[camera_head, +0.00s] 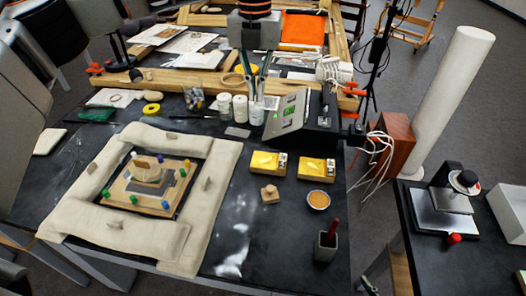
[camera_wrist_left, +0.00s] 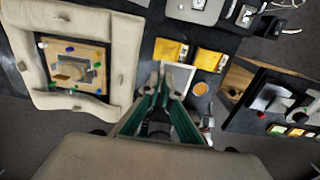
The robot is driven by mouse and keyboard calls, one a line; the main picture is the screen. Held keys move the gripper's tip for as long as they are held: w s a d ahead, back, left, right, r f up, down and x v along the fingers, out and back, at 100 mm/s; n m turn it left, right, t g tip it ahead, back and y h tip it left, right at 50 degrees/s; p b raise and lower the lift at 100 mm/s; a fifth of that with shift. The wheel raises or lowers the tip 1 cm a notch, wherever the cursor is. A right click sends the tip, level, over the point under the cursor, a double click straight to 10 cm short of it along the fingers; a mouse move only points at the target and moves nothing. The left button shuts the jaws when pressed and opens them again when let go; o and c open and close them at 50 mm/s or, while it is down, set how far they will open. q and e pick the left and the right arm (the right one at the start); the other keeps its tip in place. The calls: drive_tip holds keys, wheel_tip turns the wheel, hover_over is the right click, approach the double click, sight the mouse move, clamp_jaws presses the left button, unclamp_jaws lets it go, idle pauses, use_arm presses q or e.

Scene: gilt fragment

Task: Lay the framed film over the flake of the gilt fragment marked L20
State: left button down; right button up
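The gilt fragment (camera_head: 150,173) lies on a tan board (camera_head: 122,196) inside a ring of pale padding, at the left in both views; it also shows in the left wrist view (camera_wrist_left: 76,69). Its markings, including L20, are too small to read. My left gripper (camera_wrist_left: 164,88) shows only in the left wrist view. Its fingers converge on a pale square frame (camera_wrist_left: 184,71), which looks like the framed film, held at its left edge. The fingertips partly hide that contact. The gripper is to the right of the fragment. No part of my right gripper can be made out.
Pale padding (camera_head: 205,205) surrounds the fragment, with small coloured pegs around it. The black table's front middle is clear.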

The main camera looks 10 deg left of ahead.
use_arm(q)
drive_tip(key=shift+w+f, duration=0.1)
drive_tip(key=shift+f, duration=0.2)
drive_tip(key=p, duration=0.1)
hover_over(257, 159)
wheel_tip(257, 159, down, 15)
drive_tip(key=shift+r, duration=0.1)
wheel_tip(257, 159, down, 4)
drive_tip(key=shift+f+p, duration=0.15)
drive_tip(key=shift+p, duration=0.25)
drive_tip(key=shift+f, duration=0.15)
drive_tip(key=shift+f, duration=0.15)
drive_tip(key=c, duration=2.3)
unclamp_jaws()
